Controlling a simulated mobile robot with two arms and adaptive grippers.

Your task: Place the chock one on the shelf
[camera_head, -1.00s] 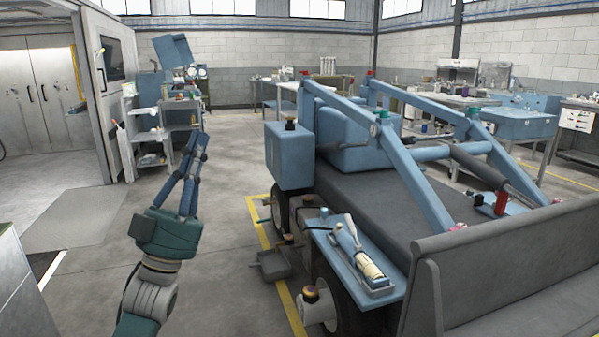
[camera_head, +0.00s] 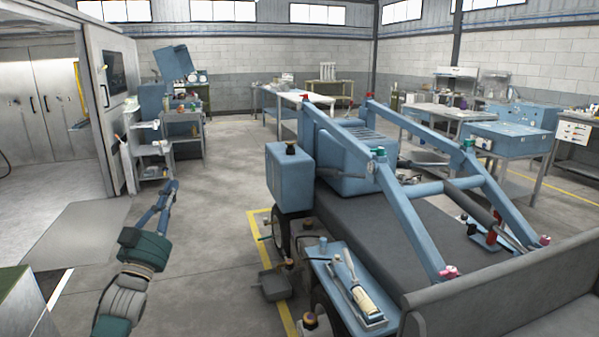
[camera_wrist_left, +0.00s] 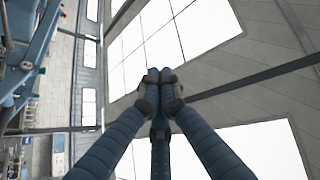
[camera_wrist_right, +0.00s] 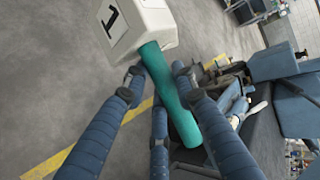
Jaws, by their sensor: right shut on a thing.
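Chock one shows in the right wrist view as a white block (camera_wrist_right: 140,22) marked "1" with a teal handle (camera_wrist_right: 172,100). My right gripper (camera_wrist_right: 157,74) is shut on the handle, and the block is beyond the fingertips. The right gripper and chock are outside the head view. My left gripper (camera_head: 172,184) is raised, its fingers close together with nothing between them; the left wrist view also shows its fingertips (camera_wrist_left: 160,78) meeting. A grey shelf unit (camera_head: 152,150) with small items stands at the back left, beyond the left gripper and apart from it.
A blue lift vehicle (camera_head: 290,178) with a dark deck fills the right side, with a small tray (camera_head: 335,285) on its near side. A grey cabinet wall (camera_head: 105,110) stands at left. The concrete floor (camera_head: 225,150) between is clear. Workbenches (camera_head: 445,112) line the back right.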

